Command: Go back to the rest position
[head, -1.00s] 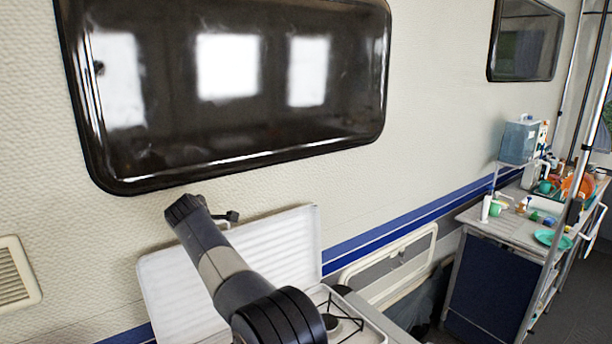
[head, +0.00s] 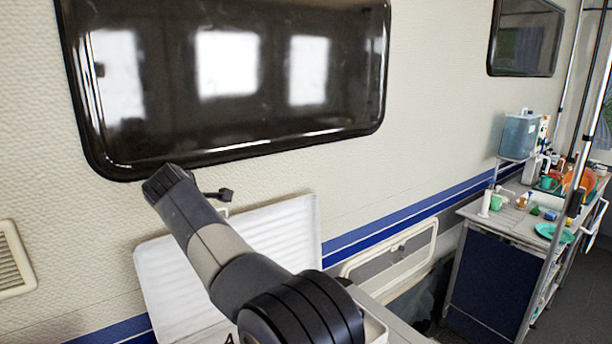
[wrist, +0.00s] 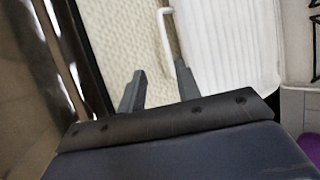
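My gripper (wrist: 160,80) shows in the wrist view with its two fingers apart and nothing between them. Beyond the fingers are the textured cream wall (wrist: 112,40) and a white ridged panel (wrist: 235,45). In the head view my arm rises from the bottom middle toward the upper left, in front of the raised white panel (head: 285,235).
A counter (head: 515,220) with a teal plate (head: 554,233), a blue water container (head: 520,136) and other small items stands at the right. A vent (head: 14,262) is on the wall at the far left. The floor (head: 580,290) at the lower right is clear.

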